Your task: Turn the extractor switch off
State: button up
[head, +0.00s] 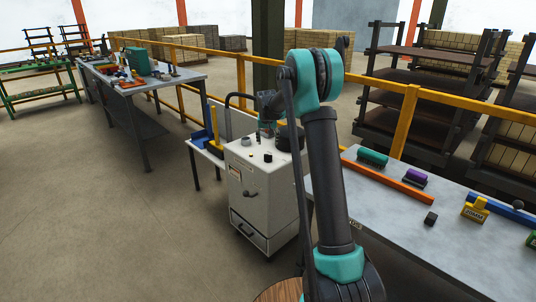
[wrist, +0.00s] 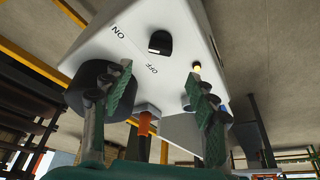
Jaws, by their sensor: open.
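The extractor (head: 256,200) is a white cabinet in the middle of the head view, with dark fittings on its top. The wrist view shows its white top panel (wrist: 95,52) tilted, with ON and OFF lettering. The black switch (wrist: 160,42) sits beside these words; which one it points to I cannot tell. A small light (wrist: 197,66) glows on the panel. My gripper (wrist: 160,72) is open and empty, its green-padded fingers spread on either side below the switch in the picture, apart from it. In the head view my gripper (head: 267,128) hangs just over the extractor's top.
A grey table (head: 450,235) on the right holds an orange bar (head: 388,180), brushes and small blocks. A workbench (head: 165,82) with tools stands at the back left. A yellow railing (head: 408,120) runs behind the extractor. The floor (head: 100,220) at left is clear.

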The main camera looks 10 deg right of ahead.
aim_at(268, 155)
jog(key=x, duration=1)
jog(key=shift+f, duration=0.15)
jog(key=shift+c, duration=0.4)
jog(key=c, duration=1.1)
jog(key=shift+d, duration=0.1)
